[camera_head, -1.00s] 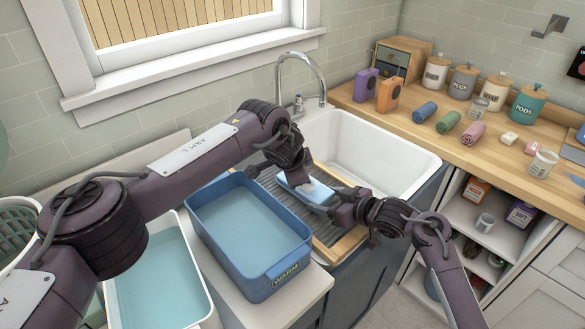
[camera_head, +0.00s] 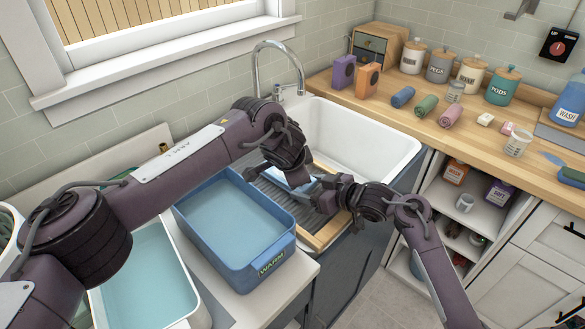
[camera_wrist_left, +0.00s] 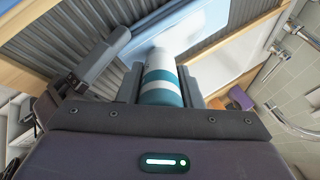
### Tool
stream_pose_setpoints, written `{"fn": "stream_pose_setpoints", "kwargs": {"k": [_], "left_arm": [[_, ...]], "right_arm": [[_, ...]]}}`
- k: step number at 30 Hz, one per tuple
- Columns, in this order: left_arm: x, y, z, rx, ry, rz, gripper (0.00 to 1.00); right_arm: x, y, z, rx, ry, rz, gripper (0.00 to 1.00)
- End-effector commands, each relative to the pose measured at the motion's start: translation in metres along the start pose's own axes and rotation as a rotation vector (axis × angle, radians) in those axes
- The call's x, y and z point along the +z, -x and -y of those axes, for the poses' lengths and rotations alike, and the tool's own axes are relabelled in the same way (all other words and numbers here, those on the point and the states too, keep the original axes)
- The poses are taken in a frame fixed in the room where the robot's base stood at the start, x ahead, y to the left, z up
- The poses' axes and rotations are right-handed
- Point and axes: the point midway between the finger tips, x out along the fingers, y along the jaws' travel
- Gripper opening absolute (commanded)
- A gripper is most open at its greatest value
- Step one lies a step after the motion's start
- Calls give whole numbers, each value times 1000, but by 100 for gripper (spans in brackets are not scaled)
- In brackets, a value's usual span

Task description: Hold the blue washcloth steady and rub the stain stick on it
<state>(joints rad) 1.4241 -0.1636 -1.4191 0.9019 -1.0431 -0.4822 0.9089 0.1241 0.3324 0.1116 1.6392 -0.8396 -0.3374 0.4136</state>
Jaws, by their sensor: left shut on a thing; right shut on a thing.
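The blue washcloth (camera_head: 292,177) lies on the grey ribbed board (camera_head: 302,214) with a wooden frame at the sink. It also shows in the left wrist view (camera_wrist_left: 205,20). My left gripper (camera_wrist_left: 163,75) is shut on the stain stick (camera_wrist_left: 162,84), a white and teal cylinder. The stick's far end is over the washcloth; I cannot tell if it touches. My right gripper (camera_head: 318,190) is shut on the near right part of the washcloth. In the head view the left gripper and the stick are mostly hidden by my left arm.
The white sink basin (camera_head: 365,140) is open behind the board. A blue tub labelled WARM (camera_head: 240,235) and a white tub of water (camera_head: 145,275) stand to the left. Rolled towels, boxes and jars line the wooden counter (camera_head: 410,125).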

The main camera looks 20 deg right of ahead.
Motion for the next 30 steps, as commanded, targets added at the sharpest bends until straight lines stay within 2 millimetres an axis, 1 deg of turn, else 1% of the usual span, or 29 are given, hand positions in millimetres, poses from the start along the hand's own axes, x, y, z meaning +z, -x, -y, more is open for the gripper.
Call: {"fn": "stream_pose_setpoints", "kwargs": {"k": [12,20,30], "left_arm": [[18,-9,26,-2,3,1,10],[22,-11,34,-2,2,1,10],[38,-20,56,-3,4,1,10]], "right_arm": [[0,0,0,0,0,0,42],[0,0,0,0,0,0,42],[0,0,0,0,0,0,42]]}}
